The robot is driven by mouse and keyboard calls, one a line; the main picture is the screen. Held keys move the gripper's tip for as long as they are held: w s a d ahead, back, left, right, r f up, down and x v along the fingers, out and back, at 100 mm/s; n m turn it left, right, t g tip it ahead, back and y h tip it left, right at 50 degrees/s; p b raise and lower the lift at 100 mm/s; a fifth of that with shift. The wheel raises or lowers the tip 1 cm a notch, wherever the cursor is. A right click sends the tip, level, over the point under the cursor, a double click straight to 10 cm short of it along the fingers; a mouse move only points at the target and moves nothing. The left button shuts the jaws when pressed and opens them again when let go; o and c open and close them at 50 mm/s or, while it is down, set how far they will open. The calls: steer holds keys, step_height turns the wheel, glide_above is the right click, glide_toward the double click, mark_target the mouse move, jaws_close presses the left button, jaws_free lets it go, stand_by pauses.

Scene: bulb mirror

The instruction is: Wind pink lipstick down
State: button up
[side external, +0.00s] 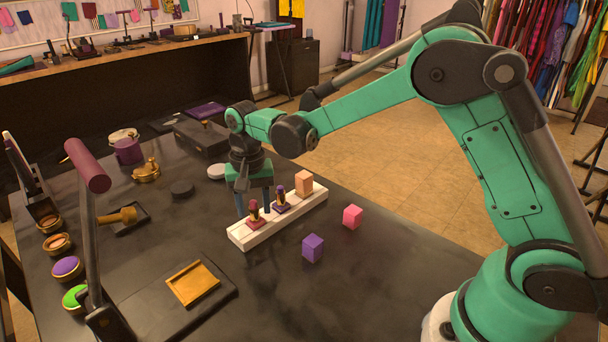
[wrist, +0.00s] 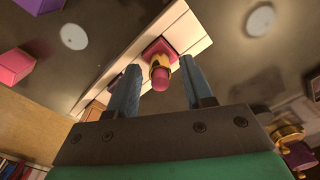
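The pink lipstick (side external: 254,207) stands upright near the left end of a white rack (side external: 240,238), with a gold collar and a dark pink square base. In the wrist view the pink lipstick (wrist: 160,78) shows its rounded pink tip and gold collar. My gripper (side external: 254,213) points down over it, one finger on each side. In the wrist view my gripper (wrist: 161,66) is open, with gaps between both fingers and the lipstick. The tip of the pink stick is raised above its collar.
A purple lipstick (side external: 280,197) and an orange block (side external: 304,183) stand farther right on the rack, close to my right finger. A purple cube (side external: 312,248) and a pink cube (side external: 352,216) lie in front.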

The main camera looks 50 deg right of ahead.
jaws_close()
steer(key=n, duration=1.4)
steer(key=shift+o, duration=0.9)
jaws_free()
